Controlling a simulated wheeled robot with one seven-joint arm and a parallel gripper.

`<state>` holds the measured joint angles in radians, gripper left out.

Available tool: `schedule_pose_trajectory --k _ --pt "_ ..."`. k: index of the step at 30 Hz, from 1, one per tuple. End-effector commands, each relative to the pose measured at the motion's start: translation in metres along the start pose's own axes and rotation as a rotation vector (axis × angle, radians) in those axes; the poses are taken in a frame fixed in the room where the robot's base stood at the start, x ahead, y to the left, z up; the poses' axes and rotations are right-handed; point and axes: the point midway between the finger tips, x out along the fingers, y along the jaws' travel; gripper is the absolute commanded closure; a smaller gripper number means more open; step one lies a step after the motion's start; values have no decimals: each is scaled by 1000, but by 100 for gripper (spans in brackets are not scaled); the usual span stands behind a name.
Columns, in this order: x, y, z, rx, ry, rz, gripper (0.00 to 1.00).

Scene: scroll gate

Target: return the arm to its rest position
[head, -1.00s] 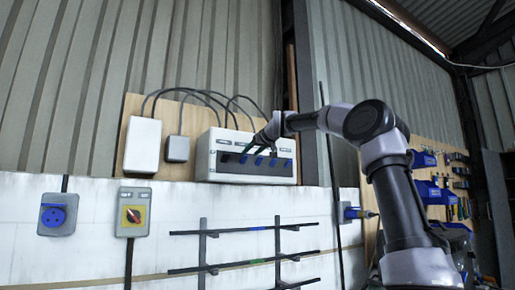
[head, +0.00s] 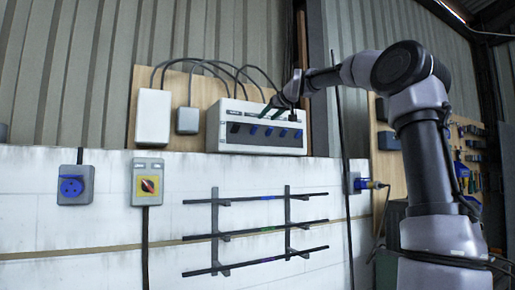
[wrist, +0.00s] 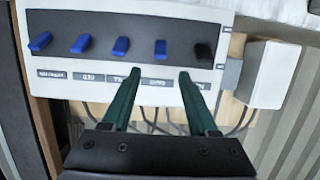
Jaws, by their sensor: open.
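My gripper (head: 273,108) is at the upper front of a white switch box (head: 212,140) in the head view. In the wrist view, my gripper (wrist: 158,73) has its two green fingers spread apart with nothing between them. The fingertips overlap the box's label strip, below a row of switch levers in that upside-down picture. Several levers are blue, such as this blue lever (wrist: 121,46), and the end one is a black lever (wrist: 204,52). Whether the fingers touch the box is unclear. My arm reaches in from the right.
Below are a blue socket (head: 72,186), a red-yellow rotary switch (head: 148,184) and a wall rack (head: 215,230). A tool board (head: 388,165) is behind my arm.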

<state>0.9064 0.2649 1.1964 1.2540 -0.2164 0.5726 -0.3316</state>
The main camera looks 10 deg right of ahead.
Motion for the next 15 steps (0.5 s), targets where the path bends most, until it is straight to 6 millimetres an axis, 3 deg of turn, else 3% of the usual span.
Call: schedule_pose_trajectory --k 5,8,11,15 --pt "1 -2 2 -2 -5 -1 40" --pt "4 -19 17 -13 -43 0 40" --pt "6 -54 54 -33 -134 10 40" --pt "-19 -100 137 -37 -312 76 40"
